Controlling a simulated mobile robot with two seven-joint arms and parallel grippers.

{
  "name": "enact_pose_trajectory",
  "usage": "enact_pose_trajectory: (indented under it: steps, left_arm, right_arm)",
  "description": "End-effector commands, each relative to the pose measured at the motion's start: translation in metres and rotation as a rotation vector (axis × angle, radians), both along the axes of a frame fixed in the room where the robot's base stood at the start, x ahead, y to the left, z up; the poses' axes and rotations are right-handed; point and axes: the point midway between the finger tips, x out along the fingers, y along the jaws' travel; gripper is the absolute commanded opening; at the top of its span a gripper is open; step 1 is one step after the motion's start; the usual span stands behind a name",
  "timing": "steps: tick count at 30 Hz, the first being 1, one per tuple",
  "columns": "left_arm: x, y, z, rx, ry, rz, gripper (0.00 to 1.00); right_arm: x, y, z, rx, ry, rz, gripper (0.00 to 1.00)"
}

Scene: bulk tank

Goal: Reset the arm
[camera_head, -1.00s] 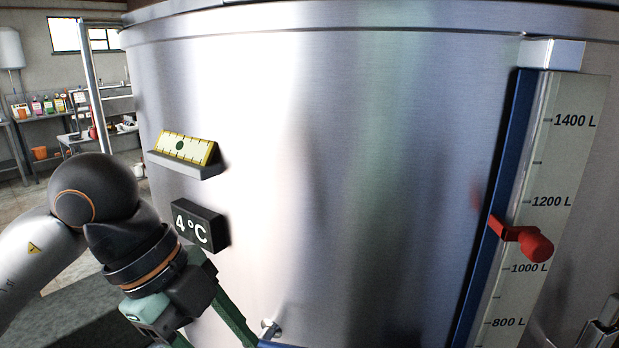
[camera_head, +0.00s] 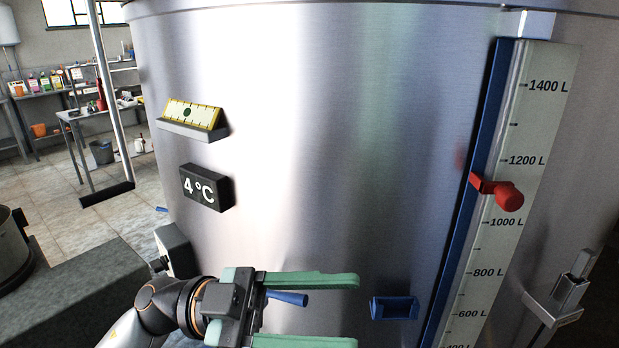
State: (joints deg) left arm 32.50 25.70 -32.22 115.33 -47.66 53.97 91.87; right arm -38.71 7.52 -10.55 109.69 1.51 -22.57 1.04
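My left arm comes in from the lower left. My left gripper (camera_head: 356,312) has two green fingers, spread apart and pointing right, in front of the steel tank (camera_head: 300,150). Nothing is held at its fingertips. A blue handle-like part (camera_head: 289,298) shows between the fingers near their base; I cannot tell whether it touches them. My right gripper is not in view.
The tank carries a 4 °C display (camera_head: 205,187), a yellow scale on a ledge (camera_head: 194,115), a blue bracket (camera_head: 394,308) and a litre gauge (camera_head: 535,130) with a red pointer (camera_head: 503,192) between 1000 and 1200 L. A post (camera_head: 107,100) and shelves stand at left.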

Motion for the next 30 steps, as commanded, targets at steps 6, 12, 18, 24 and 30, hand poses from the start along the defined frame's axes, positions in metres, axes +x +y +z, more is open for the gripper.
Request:
enact_pose_trajectory:
  steps: [6,12,18,24,30]
  left_arm:
    - [0.077,0.035,-0.030,-0.334,0.244,0.439,0.57]
    - [0.130,0.088,-0.137,-0.330,0.501,0.937,0.57]
    - [0.117,0.138,-0.281,-0.062,0.755,1.323,0.57]
    - [0.048,0.169,-0.402,0.301,0.966,1.503,0.57]
    - [-0.018,0.182,-0.466,0.566,1.091,1.531,0.57]
  right_arm:
    - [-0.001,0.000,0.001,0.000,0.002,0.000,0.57]
    - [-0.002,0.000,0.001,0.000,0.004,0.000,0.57]
    - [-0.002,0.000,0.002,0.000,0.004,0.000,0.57]
    - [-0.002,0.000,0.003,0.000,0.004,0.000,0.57]
    - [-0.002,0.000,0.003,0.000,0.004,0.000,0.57]
